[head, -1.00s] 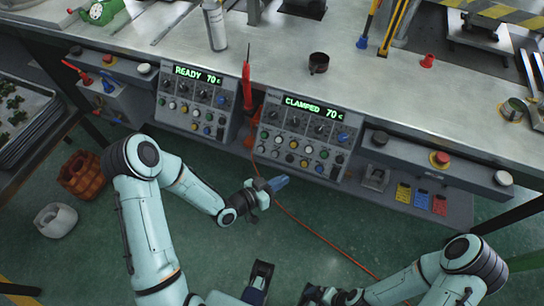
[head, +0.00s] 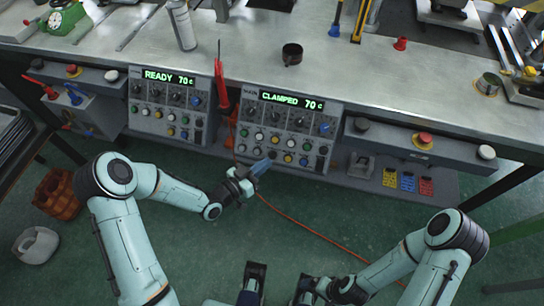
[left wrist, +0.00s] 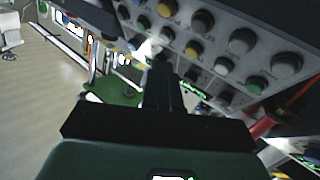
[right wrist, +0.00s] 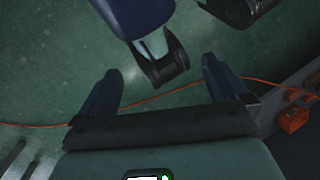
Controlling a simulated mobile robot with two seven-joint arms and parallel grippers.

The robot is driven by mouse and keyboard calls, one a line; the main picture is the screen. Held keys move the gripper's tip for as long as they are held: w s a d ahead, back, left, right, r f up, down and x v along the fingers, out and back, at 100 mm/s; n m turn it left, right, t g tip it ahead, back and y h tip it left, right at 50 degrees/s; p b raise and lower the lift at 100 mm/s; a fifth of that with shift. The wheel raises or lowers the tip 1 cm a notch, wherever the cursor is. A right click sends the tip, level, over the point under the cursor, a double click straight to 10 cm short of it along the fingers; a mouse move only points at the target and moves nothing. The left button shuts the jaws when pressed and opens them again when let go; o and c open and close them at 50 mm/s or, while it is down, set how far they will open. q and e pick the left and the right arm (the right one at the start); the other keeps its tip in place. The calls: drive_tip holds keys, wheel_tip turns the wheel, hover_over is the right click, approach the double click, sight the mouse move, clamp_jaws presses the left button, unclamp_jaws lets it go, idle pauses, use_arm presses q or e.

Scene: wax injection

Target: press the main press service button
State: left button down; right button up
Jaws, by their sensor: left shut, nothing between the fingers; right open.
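The main press panel (head: 290,118) shows "CLAMPED 70 c" on its green display (head: 292,101) in the head view. Several knobs and coloured buttons sit below the display; their labels are too small to read, so I cannot tell which is the service button. My left gripper (head: 264,165) is shut and empty, its tips just in front of the panel's lowest button row. Contact cannot be told. In the left wrist view its shut fingers (left wrist: 162,75) point at the button rows (left wrist: 205,45). My right gripper (right wrist: 162,66) is open and empty over the floor, away from the panel.
A second panel (head: 168,105) reads "READY 70 c" to the left. A red tool (head: 220,85) hangs between the panels, and an orange cable (head: 300,226) runs over the floor. A red button (head: 424,139) sits on the bench front at right.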

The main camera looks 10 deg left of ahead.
sight(272, 155)
use_arm(q)
drive_tip(key=shift+w+f+b, duration=1.35)
drive_tip(key=shift+w+f, duration=0.25)
drive_tip(key=shift+w, duration=0.25)
use_arm(e)
drive_tip(key=shift+w+f+t, duration=0.15)
drive_tip(key=shift+w+f, duration=0.15)
drive_tip(key=shift+f, duration=0.35)
drive_tip(key=shift+w+f+t, duration=0.15)
drive_tip(key=shift+w+f, duration=0.15)
drive_tip(key=shift+f, duration=0.35)
use_arm(q)
drive_tip(key=shift+w+f, duration=0.1)
use_arm(e)
drive_tip(key=shift+f, duration=0.15)
use_arm(q)
drive_tip(key=shift+w+f+b, duration=0.15)
drive_tip(key=shift+w+b, duration=0.1)
drive_tip(key=shift+b, duration=0.15)
use_arm(e)
drive_tip(key=shift+f, duration=0.3)
